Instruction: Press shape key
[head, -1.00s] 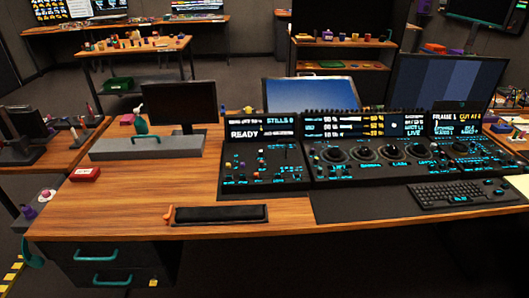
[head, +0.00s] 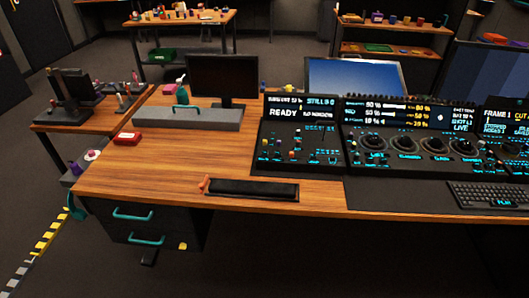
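A dark control panel stands on the wooden desk, right of the middle in the head view. Its left module (head: 299,146) has a screen reading "READY" and "STILLS", with several small lit keys and knobs below. Its wider trackball module (head: 412,152) has several dark trackballs in rings, with cyan labels and lit keys. The key labels are too small to read, so I cannot tell which one is the shape key. The panel's right end is cut off by the picture edge. Neither of my grippers is in view.
The wooden desk (head: 160,165) has free room at its left. A black wrist rest (head: 252,188) lies at the front edge, a keyboard (head: 487,195) at the right. A red box (head: 127,138), a grey case (head: 188,116) and a dark monitor (head: 222,76) stand at the left and back.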

